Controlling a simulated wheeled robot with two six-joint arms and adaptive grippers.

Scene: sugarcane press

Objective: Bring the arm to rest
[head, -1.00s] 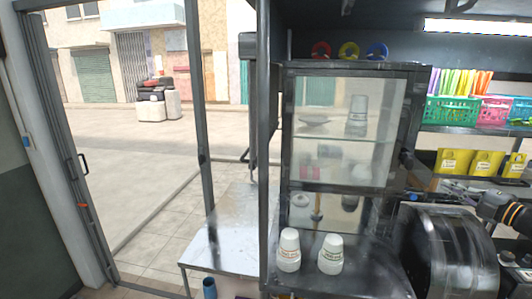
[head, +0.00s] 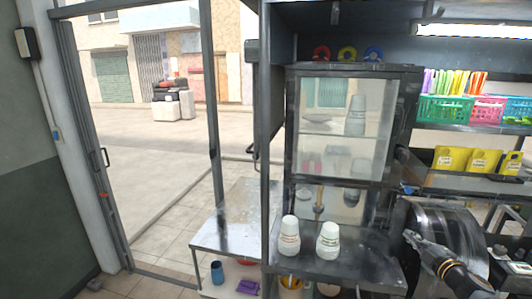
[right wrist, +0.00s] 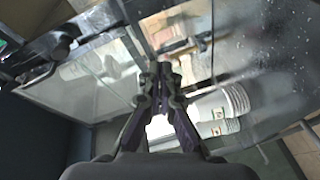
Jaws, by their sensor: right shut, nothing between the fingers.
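My right gripper (head: 412,240) is in the lower right of the head view, in front of the dark rounded machine (head: 455,225). In the right wrist view the two dark fingers (right wrist: 163,72) come together at their tips, with nothing between them. Stacks of white cups (right wrist: 218,103) lie beyond and to the right of the fingers in that view, apart from them. My left gripper is in neither view.
Two white cup stacks (head: 289,236) (head: 328,241) stand on the dark counter before the glass cabinet (head: 403,110). Yellow bins (head: 445,158) and coloured baskets (head: 441,108) line the right shelves. A metal side table (head: 222,235) stands left, by the open doorway.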

